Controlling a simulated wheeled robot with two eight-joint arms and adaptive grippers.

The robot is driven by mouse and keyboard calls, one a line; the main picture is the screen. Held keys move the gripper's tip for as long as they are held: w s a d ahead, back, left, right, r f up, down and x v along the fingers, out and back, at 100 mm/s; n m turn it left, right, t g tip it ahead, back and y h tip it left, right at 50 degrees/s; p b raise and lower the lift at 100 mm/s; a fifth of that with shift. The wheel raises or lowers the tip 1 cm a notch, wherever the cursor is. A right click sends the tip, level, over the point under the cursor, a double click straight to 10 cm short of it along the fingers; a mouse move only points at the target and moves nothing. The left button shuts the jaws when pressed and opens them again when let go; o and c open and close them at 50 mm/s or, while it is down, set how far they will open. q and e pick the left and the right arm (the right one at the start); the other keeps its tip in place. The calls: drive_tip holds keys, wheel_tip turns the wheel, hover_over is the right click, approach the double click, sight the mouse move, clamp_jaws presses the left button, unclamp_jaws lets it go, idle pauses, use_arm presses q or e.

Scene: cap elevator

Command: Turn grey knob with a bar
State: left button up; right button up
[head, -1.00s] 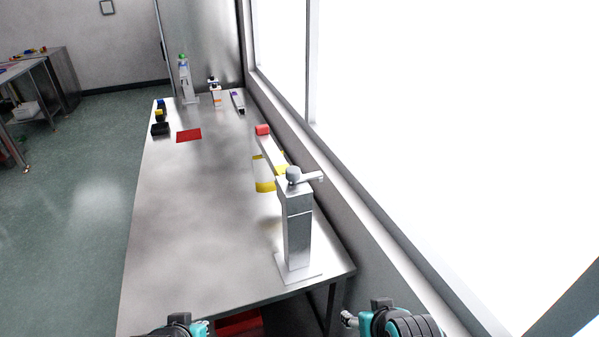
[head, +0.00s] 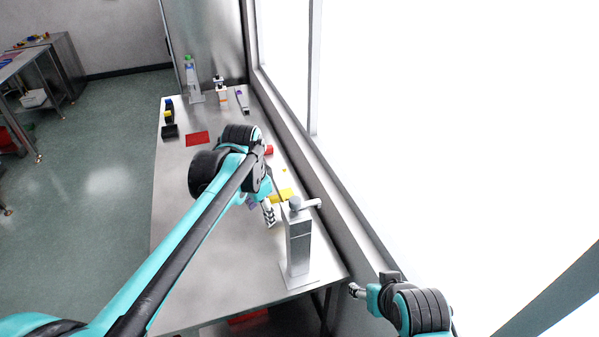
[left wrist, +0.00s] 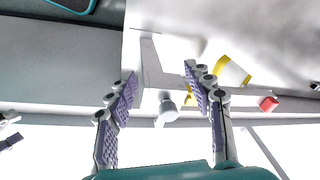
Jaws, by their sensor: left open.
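The grey knob (head: 295,203) sits on top of a metal post (head: 299,250), and its bar (head: 312,204) points right. In the left wrist view the knob (left wrist: 168,108) lies between the two finger lines, apart from both fingers. My left gripper (head: 269,213) is just left of the post top in the head view. Its fingers (left wrist: 161,73) are spread and empty in the left wrist view. My right gripper (head: 356,290) is at the lower right, beyond the table's near end. Its finger opening is too small to tell.
The metal table (head: 215,260) runs along a bright window wall. A yellow-marked part (head: 281,195) and a red block (head: 269,150) stand behind the post. A red mat (head: 198,139) and several small devices are at the far end. The near left tabletop is clear.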

sight(295, 199)
use_arm(q)
drive_tip(key=w+d+r+m+p, duration=0.1)
drive_tip(key=w+d+p, duration=0.1)
drive_tip(key=d, duration=0.1)
drive_tip(key=w+d+r+m+g+p, duration=0.1)
drive_tip(key=w+d+m+p, duration=0.1)
drive_tip(key=w+d+p, duration=0.1)
drive_tip(key=w+d+r+m+g+p, duration=0.1)
drive_tip(key=w+d+r+p, duration=0.1)
drive_tip(key=w+d, duration=0.1)
drive_tip(key=shift+w+m, duration=0.15)
drive_tip(key=shift+m, duration=0.25)
drive_tip(key=shift+d+f+p, duration=0.1)
drive_tip(key=shift+f+p, duration=0.15)
drive_tip(key=shift+p, duration=0.05)
wheel_tip(295, 199, down, 8)
drive_tip(key=shift+r, duration=0.2)
clamp_jaws()
